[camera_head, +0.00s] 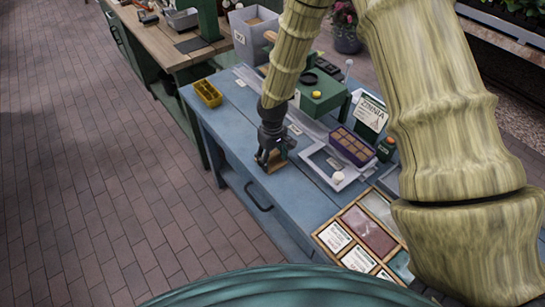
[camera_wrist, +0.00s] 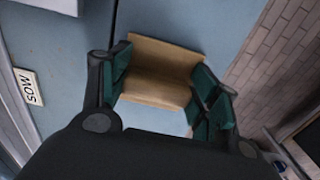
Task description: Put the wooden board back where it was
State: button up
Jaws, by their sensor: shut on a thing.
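The wooden board (camera_wrist: 160,72) is a light brown piece between the green finger pads of my gripper (camera_wrist: 166,88) in the wrist view. The fingers are shut on it from both sides. In the head view my gripper (camera_head: 270,156) points down over the front part of the blue table, and a small part of the board (camera_head: 275,163) shows between its fingers. I cannot tell whether the board touches the tabletop.
On the blue table (camera_head: 232,120) stand a yellow tray (camera_head: 208,93), a green box (camera_head: 318,92), a purple seed tray (camera_head: 351,146) and a white frame (camera_head: 326,166). A wooden divided case (camera_head: 318,234) lies at the near right. Brick floor lies left.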

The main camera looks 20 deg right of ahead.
aim_at(273, 156)
jog(key=o, duration=1.3)
jog(key=shift+c, duration=0.2)
notch_tip(273, 156, up, 12)
jog(key=b, duration=0.3)
